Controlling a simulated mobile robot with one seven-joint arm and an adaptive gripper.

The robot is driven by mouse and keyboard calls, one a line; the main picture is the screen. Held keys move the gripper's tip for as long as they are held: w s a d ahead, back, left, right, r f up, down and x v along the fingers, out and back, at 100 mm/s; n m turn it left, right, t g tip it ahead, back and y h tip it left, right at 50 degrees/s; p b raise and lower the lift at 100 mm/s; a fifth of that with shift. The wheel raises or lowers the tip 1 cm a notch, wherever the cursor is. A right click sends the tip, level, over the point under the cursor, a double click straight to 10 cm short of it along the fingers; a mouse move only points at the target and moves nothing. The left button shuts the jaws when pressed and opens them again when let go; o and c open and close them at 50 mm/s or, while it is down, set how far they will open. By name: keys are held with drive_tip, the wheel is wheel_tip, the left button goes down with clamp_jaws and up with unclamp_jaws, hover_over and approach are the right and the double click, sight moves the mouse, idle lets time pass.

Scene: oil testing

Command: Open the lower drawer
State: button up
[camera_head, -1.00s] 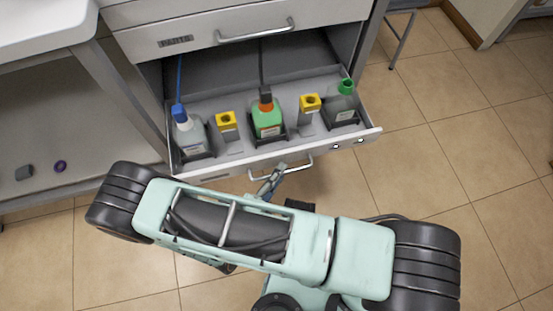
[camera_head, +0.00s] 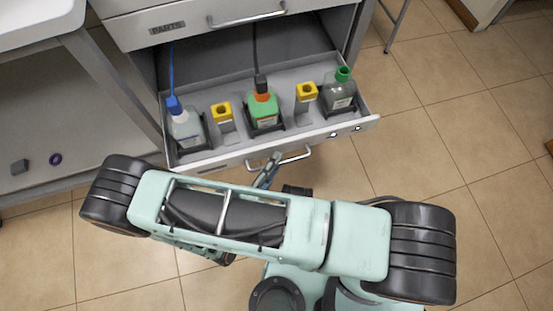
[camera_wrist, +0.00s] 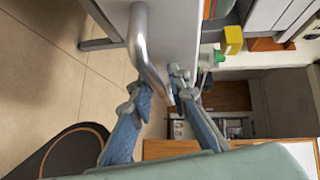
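The lower drawer (camera_head: 232,158) is pulled well out of the grey cabinet, its tray showing from above. Its metal bar handle (camera_head: 296,157) is on the front face. It also shows close up in the wrist view (camera_wrist: 139,40), running down between my fingers. My gripper (camera_wrist: 160,85) is at the handle, one finger on either side of the bar, with the tips apart. It appears open around the bar; firm contact cannot be seen. In the head view, a blue-grey finger shows at the handle's left part; my arm hides the rest.
The drawer holds a blue-capped bottle (camera_head: 185,128), a green bottle (camera_head: 263,107), a green-capped dark bottle (camera_head: 340,95) and two yellow-topped holders (camera_head: 222,111). The upper drawer (camera_head: 190,21) is shut. A bench stands left. Tiled floor (camera_head: 440,140) is clear to the right.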

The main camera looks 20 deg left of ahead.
drive_tip(key=v, duration=1.1)
